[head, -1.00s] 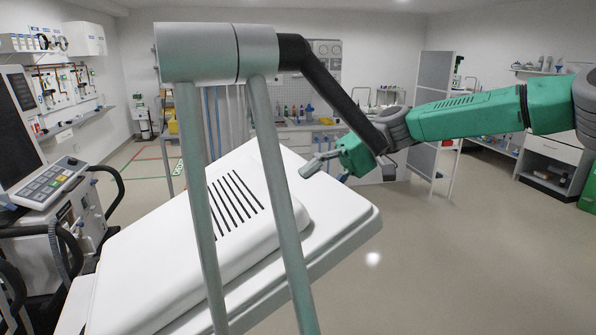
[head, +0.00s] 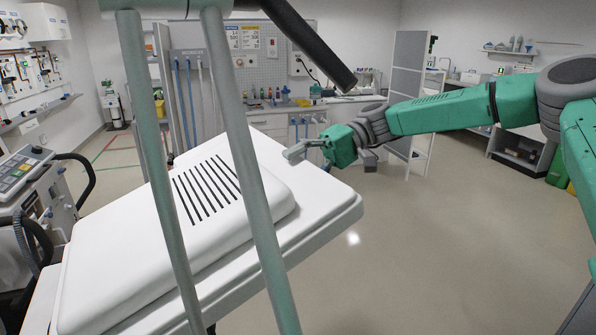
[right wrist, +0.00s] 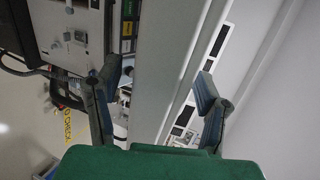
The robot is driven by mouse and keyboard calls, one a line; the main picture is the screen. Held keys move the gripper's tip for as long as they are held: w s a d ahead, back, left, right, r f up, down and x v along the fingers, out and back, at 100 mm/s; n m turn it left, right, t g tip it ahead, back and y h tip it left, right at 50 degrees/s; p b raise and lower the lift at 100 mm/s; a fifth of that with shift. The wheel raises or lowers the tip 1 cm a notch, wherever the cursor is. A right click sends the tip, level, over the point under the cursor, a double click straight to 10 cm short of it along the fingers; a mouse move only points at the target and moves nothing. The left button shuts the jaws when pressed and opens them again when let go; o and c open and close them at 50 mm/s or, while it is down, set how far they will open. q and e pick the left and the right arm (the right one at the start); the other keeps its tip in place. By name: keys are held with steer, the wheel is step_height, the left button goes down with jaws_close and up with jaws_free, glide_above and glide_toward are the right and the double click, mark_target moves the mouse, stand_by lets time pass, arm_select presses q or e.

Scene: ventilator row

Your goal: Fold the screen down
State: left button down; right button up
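A thick white panel with black slots (head: 207,190) fills the lower left of the head view, tilted. It looks like the back of the screen; its display face is hidden. My right gripper (head: 300,150) is at the panel's far right side, its fingers partly hidden from this angle. In the right wrist view, the gripper (right wrist: 155,95) has its two dark fingers apart, with a pale grey edge (right wrist: 158,70) running between them. I cannot tell whether either finger touches that edge.
Another ventilator (head: 40,200) stands at the left. The floor (head: 430,240) at the right is clear.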

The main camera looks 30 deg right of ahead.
steer(key=shift+d, duration=0.1)
steer(key=v, duration=1.2)
steer(key=shift+f, duration=0.15)
